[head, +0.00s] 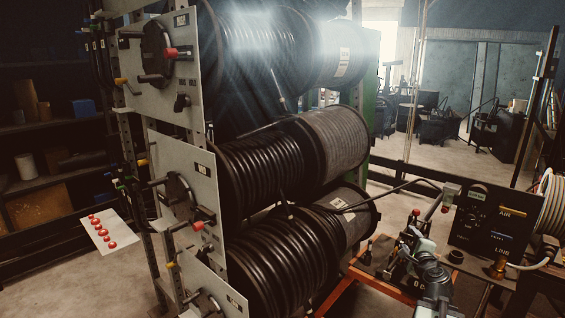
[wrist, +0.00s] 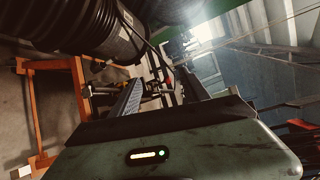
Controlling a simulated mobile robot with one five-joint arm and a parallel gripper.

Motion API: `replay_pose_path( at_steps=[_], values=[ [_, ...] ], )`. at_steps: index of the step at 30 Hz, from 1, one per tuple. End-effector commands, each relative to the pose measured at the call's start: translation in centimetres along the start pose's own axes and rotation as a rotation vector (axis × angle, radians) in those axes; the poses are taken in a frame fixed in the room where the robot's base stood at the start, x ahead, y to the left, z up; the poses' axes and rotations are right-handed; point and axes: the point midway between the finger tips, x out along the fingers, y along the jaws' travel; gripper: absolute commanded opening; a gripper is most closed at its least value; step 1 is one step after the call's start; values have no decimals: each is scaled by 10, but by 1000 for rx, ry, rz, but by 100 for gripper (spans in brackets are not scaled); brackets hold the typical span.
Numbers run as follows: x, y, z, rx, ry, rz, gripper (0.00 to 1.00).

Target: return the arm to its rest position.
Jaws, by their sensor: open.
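My gripper (head: 414,238) is at the lower right of the head view, at the end of my dark arm, which reaches up from the bottom edge. It overlaps the orange-framed bench with the crimper in the picture; I cannot tell whether it touches anything there. In the wrist view my gripper (wrist: 158,88) shows its green-grey housing across the bottom and its fingers spread apart, with nothing seen held between them.
Large hose reels (head: 265,170) on a rack fill the middle. A black control panel (head: 487,222) marked AIR and LINE stands at the right. An orange frame (wrist: 45,68) shows at the left of the wrist view. Open floor (head: 440,148) lies behind.

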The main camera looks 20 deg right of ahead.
Motion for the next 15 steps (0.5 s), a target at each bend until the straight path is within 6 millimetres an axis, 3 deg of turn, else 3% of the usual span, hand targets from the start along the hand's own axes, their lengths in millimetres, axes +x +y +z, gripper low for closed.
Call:
replay_pose_path(
  at_steps=[1, 3, 8, 12, 15],
  values=[
    [7, 14, 41, -83, -77, 58, 54],
    [11, 42, 98, -223, -192, 149, 54],
    [-8, 117, 217, -573, -476, 360, 54],
    [-57, 191, 304, -933, -758, 562, 54],
    [-111, 240, 347, -1228, -976, 723, 54]
  ],
)
